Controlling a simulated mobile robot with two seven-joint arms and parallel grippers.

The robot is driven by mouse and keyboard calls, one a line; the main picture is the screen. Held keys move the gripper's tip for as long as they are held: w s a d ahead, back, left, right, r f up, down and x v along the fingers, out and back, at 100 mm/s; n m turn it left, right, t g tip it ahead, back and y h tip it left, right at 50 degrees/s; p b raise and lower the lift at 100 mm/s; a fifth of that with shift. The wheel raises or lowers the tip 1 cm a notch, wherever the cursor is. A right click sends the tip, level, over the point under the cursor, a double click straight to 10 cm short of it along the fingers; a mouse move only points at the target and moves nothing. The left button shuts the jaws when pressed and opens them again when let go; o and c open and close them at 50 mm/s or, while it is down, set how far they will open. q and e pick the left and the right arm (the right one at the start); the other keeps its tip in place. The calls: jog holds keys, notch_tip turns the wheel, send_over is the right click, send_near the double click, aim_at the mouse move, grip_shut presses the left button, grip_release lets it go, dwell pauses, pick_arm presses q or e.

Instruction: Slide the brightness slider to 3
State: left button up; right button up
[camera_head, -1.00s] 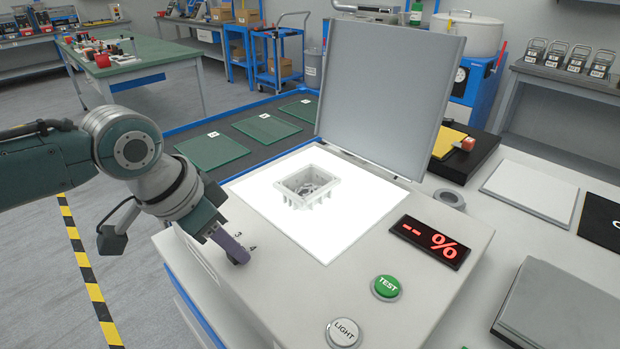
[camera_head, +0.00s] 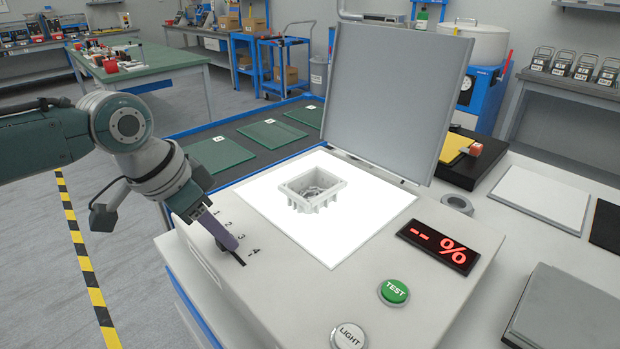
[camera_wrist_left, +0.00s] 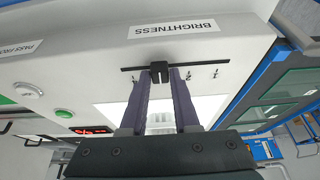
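The brightness slider is a small black knob (camera_wrist_left: 159,70) in a dark slot beneath the BRIGHTNESS label (camera_wrist_left: 173,29) in the left wrist view. My left gripper (camera_wrist_left: 160,74) has its purple fingers closed on both sides of the knob. In the head view my left gripper (camera_head: 229,243) is at the slot on the light box (camera_head: 300,290); its fingers hide the knob there. The scale marks 1 to 4 show beside the slot, and the fingertips are about level with the 3. In the left wrist view the 1 and 2 lie right of the knob. My right gripper is not in view.
A pale square housing (camera_head: 311,192) stands on the lit white panel (camera_head: 340,235), with the raised lid (camera_head: 395,95) behind. The green TEST button (camera_head: 394,291), the LIGHT button (camera_head: 348,336) and a red "-- %" display (camera_head: 437,246) are to the right.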

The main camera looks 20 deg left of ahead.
pick_arm(q)
jog(key=o, duration=0.4)
jog(key=shift+s+a+r, duration=0.1)
jog(key=shift+s+r, duration=0.05)
jog(key=shift+r, duration=0.3)
jog(key=p+v, duration=0.2)
jog(key=v, duration=0.7)
jog(key=shift+p, duration=0.4)
jog(key=s+d+p, duration=0.5)
jog(key=s+d, duration=0.6)
jog(key=d, duration=0.1)
jog(key=s+r+n+y+p, duration=0.1)
jog(key=s+r+n+p, duration=0.2)
jog(key=s+r, duration=0.4)
notch_tip(320, 180, up, 36)
jog(key=p, duration=3.7)
jog(key=shift+s+a+r+y, duration=0.15)
jog(key=shift+s+r+y, duration=0.05)
jog(key=shift+s+y, duration=0.15)
